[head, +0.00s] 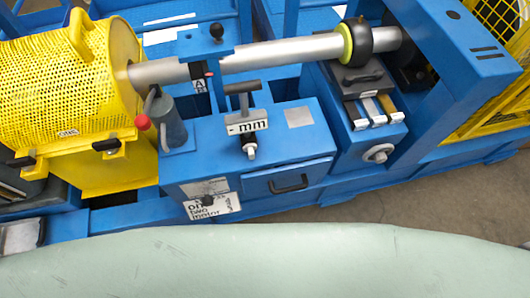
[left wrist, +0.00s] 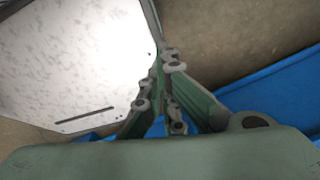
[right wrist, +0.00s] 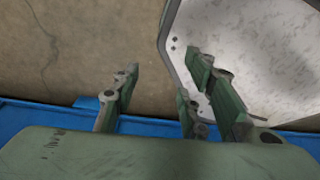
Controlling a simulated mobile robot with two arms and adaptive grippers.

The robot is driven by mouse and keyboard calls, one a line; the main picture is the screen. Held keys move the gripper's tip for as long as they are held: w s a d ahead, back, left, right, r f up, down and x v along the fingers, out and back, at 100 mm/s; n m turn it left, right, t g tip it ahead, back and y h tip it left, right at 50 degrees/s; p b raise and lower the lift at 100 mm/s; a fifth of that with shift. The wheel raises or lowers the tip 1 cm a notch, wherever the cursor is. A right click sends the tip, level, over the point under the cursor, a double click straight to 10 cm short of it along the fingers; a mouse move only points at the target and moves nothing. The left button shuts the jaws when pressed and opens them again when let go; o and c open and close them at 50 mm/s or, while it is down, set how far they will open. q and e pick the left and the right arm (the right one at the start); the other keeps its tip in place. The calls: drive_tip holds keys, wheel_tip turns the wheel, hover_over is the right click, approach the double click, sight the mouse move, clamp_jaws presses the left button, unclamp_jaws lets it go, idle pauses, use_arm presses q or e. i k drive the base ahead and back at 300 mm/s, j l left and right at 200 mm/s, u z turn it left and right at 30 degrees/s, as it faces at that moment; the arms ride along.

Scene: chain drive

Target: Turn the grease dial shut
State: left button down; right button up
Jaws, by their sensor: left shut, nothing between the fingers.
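No part is clearly marked as the grease dial. A small dark knob (head: 207,200) sits low on the front of the blue housing (head: 215,150) in the head view, beside white labels. A grey cylinder (head: 171,125) with a red knob (head: 142,122) stands at the housing's left end. I cannot tell which is the dial or its setting. Neither gripper shows in the head view. In the left wrist view my left gripper (left wrist: 170,58) is shut and empty. In the right wrist view my right gripper (right wrist: 162,70) is open, its fingers apart and empty. Neither touches these parts.
A yellow perforated guard (head: 75,95) stands at the left. A steel shaft (head: 265,55) runs right to a black and yellow collar (head: 357,43). A T-handle (head: 243,88) rises above the housing. Pale panels fill part of the left wrist view (left wrist: 80,60) and right wrist view (right wrist: 265,45).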

sight(207, 201)
drive_tip(key=k+l+u, duration=0.1)
drive_tip(key=u, duration=0.35)
drive_tip(key=k+u, duration=0.2)
drive_tip(key=u, duration=0.25)
